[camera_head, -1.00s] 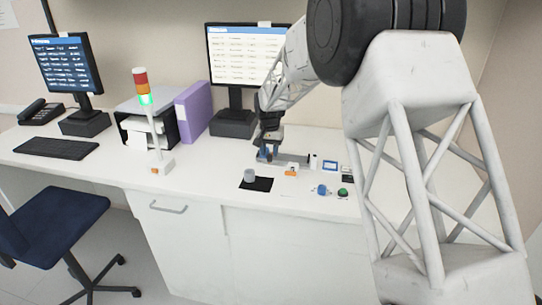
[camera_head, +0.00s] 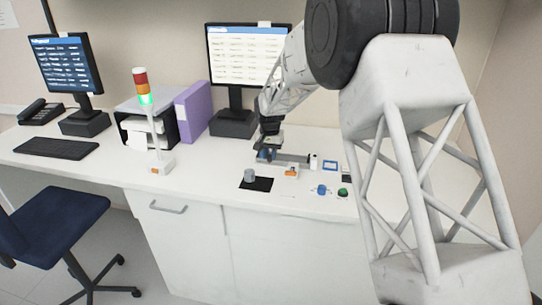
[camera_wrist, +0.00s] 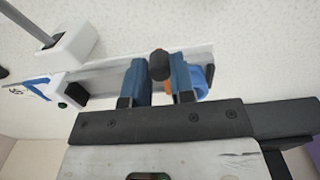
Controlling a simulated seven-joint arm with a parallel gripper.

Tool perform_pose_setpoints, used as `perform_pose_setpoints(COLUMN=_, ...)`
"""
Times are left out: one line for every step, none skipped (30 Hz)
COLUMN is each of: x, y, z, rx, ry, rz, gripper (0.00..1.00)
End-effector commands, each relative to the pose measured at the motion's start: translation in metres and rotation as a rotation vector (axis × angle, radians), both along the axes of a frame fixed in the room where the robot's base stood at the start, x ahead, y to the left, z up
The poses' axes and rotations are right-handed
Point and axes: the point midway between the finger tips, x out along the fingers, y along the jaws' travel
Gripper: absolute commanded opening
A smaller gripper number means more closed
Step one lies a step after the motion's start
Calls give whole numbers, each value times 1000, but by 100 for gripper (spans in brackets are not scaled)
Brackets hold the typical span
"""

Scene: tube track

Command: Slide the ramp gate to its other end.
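The ramp gate shows in the wrist view as a dark rounded knob (camera_wrist: 160,65) with a bit of orange beside it, on a pale grey track (camera_wrist: 105,78). My gripper (camera_wrist: 160,76) has its two blue fingers close on either side of the knob and appears shut on it. The fingers hide much of the gate's lower part. In the head view my gripper (camera_head: 267,153) is down at the left part of the grey track (camera_head: 296,158) on the desk. The gate itself is too small to make out there.
A small orange-and-white block (camera_head: 291,171), a grey cylinder (camera_head: 249,175) on a black mat (camera_head: 262,185), a blue knob (camera_head: 322,190) and a green button (camera_head: 343,192) lie in front of the track. A white block (camera_wrist: 68,45) with a grey rod stands near the track.

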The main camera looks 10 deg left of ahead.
Motion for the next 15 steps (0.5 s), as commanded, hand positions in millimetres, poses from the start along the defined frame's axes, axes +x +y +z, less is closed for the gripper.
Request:
perform_pose_setpoints(x=0, y=0, z=0, rx=0, ry=0, rz=0, gripper=6)
perform_pose_setpoints(x=0, y=0, z=0, rx=0, ry=0, rz=0, gripper=6)
perform_pose_setpoints(x=0, y=0, z=0, rx=0, ry=0, rz=0, gripper=6)
perform_pose_setpoints(x=0, y=0, z=0, rx=0, ry=0, rz=0, gripper=6)
perform_pose_setpoints(x=-1, y=0, z=0, rx=0, ry=0, rz=0, gripper=6)
perform_pose_setpoints(x=-2, y=0, z=0, rx=0, ry=0, rz=0, gripper=6)
perform_pose_setpoints(x=-2, y=0, z=0, rx=0, ry=0, rz=0, gripper=6)
perform_pose_setpoints(x=-3, y=0, z=0, rx=0, ry=0, rz=0, gripper=6)
perform_pose_setpoints(x=-5, y=0, z=0, rx=0, ry=0, rz=0, gripper=6)
perform_pose_setpoints(x=-6, y=0, z=0, rx=0, ry=0, rz=0, gripper=6)
perform_pose_setpoints(x=-7, y=0, z=0, rx=0, ry=0, rz=0, gripper=6)
perform_pose_setpoints(x=-8, y=0, z=0, rx=0, ry=0, rz=0, gripper=6)
perform_pose_setpoints(x=-10, y=0, z=0, rx=0, ry=0, rz=0, gripper=6)
perform_pose_setpoints(x=-11, y=0, z=0, rx=0, ry=0, rz=0, gripper=6)
perform_pose_setpoints(x=-13, y=0, z=0, rx=0, ry=0, rz=0, gripper=6)
